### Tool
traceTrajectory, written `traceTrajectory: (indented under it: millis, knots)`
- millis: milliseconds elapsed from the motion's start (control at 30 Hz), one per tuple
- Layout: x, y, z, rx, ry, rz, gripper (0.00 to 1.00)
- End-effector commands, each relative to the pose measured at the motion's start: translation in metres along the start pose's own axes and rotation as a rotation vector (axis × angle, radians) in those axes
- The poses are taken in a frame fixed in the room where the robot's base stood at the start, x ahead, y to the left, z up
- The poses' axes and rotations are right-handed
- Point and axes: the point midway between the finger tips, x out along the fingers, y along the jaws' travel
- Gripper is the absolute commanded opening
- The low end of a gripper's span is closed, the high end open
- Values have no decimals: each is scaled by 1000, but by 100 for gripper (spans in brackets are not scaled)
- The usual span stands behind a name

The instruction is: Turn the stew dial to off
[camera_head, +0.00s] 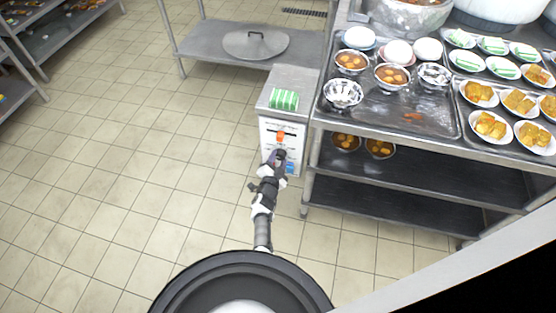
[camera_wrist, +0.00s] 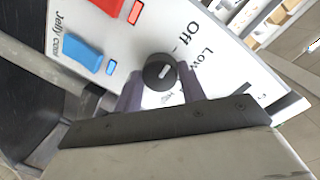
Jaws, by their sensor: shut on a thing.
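The stew dial (camera_wrist: 158,72) is a round black knob with a short white mark, on a white panel (camera_wrist: 220,58) lettered "Off", "Low" and a partly hidden "Hig". The mark points toward the right side, roughly at "Low"; its exact setting is hard to tell. My gripper (camera_wrist: 162,84) is shut on the dial, with a finger on each side. In the head view my gripper (camera_head: 279,156) is at the front of the white unit (camera_head: 268,131), where it hides the dial.
Green-and-white items (camera_head: 284,99) lie on the unit. A steel counter (camera_head: 440,146) with bowls stands right; open tiled floor (camera_head: 150,150) lies left.

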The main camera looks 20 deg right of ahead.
Motion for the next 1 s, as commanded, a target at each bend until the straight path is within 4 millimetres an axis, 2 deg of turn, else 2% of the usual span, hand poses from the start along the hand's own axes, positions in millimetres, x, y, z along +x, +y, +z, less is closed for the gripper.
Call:
traceTrajectory:
  millis: [100, 133, 267, 667, 767, 1000]
  knots:
    - [1, -1, -1, -1, 2, -1, 17]
    - [1, -1, -1, -1, 2, -1, 44]
    - [1, -1, -1, 0, 2, -1, 61]
    - [-6, -1, -1, 1, 0, -1, 62]
    - [-19, -2, 0, 0, -3, -2, 62]
    - [-69, -1, -2, -1, -2, -1, 62]
